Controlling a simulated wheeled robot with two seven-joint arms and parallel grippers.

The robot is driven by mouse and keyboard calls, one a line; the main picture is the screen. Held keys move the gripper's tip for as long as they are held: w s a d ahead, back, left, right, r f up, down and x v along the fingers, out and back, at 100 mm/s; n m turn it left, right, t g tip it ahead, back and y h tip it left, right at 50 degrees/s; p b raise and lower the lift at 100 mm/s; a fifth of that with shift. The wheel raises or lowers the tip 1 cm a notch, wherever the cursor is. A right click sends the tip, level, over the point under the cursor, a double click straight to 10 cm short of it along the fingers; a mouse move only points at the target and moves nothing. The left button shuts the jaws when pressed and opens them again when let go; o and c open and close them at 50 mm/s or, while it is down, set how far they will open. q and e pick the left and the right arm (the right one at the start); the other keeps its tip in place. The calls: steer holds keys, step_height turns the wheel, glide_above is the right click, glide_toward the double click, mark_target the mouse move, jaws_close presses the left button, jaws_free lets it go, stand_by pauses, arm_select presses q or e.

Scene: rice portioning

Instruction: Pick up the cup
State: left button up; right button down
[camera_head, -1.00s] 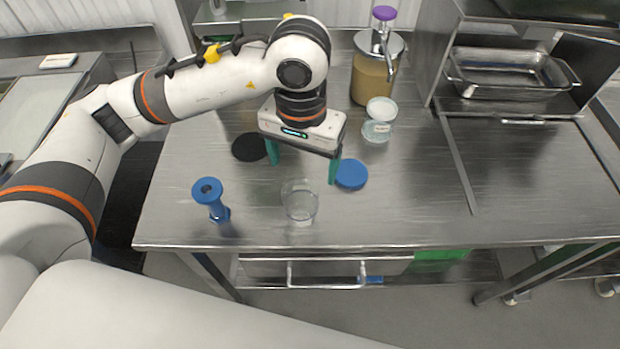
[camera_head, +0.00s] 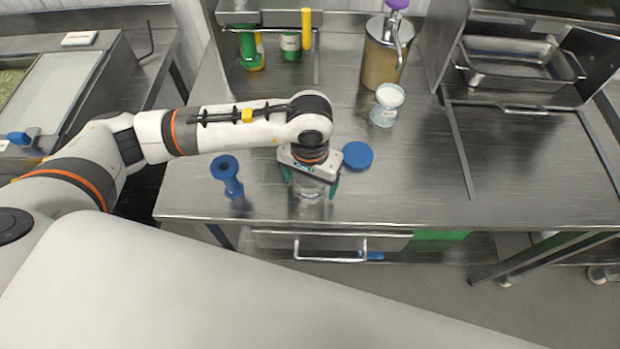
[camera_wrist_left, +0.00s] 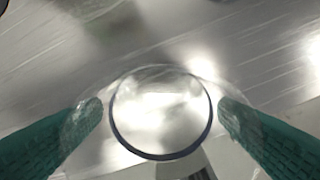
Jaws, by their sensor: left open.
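The clear cup (camera_head: 308,190) stands on the steel table, mostly covered by my left gripper in the head view. My left gripper (camera_head: 309,194) is above and around it, with one green finger on each side. In the left wrist view the cup's round form (camera_wrist_left: 160,112) lies between the two fingers of the gripper (camera_wrist_left: 160,125). The fingers are spread apart at the cup's sides. Whether they touch its wall is hard to tell. My right gripper is not in view.
A blue spool-shaped object (camera_head: 228,177) stands left of the gripper. A blue disc (camera_head: 357,155) lies close on the right. A clear jar (camera_head: 383,115) and a dispenser (camera_head: 385,55) stand farther back. The table's right side (camera_head: 430,195) is clear.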

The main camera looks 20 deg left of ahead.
arm_select(q)
steer(key=c, duration=1)
steer(key=shift+r, duration=0.1)
